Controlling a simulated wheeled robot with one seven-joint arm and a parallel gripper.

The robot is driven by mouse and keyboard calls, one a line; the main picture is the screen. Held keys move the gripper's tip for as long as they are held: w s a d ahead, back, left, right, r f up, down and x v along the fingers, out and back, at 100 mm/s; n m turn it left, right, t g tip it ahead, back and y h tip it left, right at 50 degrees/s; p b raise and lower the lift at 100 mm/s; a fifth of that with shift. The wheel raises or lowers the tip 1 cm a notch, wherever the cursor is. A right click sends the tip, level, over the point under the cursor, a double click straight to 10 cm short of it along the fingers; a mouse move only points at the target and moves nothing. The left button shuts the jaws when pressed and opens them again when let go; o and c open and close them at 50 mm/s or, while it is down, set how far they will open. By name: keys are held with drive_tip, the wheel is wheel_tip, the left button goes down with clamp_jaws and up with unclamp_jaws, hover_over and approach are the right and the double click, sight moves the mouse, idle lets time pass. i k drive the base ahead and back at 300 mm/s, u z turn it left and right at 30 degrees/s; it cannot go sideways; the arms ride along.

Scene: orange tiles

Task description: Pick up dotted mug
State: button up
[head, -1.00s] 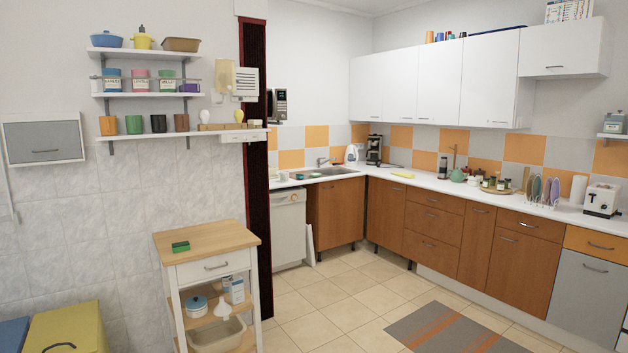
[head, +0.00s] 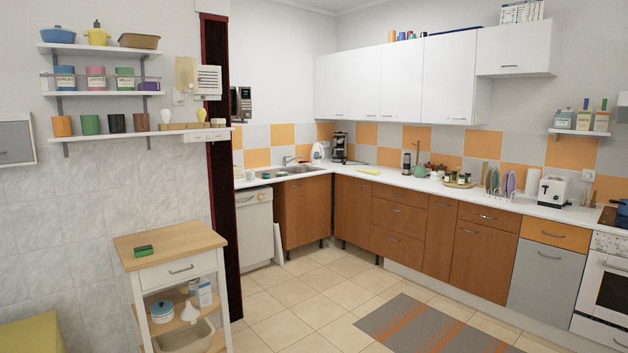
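Small items (head: 250,175) sit on the counter left of the sink, too small to identify. My gripper is not in view.
The white counter (head: 400,181) runs along the back and right. Tiled floor (head: 290,310) lies open, with a striped rug (head: 435,325).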

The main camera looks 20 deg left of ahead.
sight(250, 174)
drive_tip(key=i, duration=2.75)
drive_tip(key=u, duration=0.2)
drive_tip(key=i, duration=1.9)
drive_tip(key=u, duration=0.35)
drive_tip(key=i, duration=2.05)
drive_tip(key=u, duration=0.95)
drive_tip(key=i, duration=1.6)
drive_tip(key=u, duration=1.2)
drive_tip(key=i, duration=1.3)
drive_tip(key=u, duration=0.5)
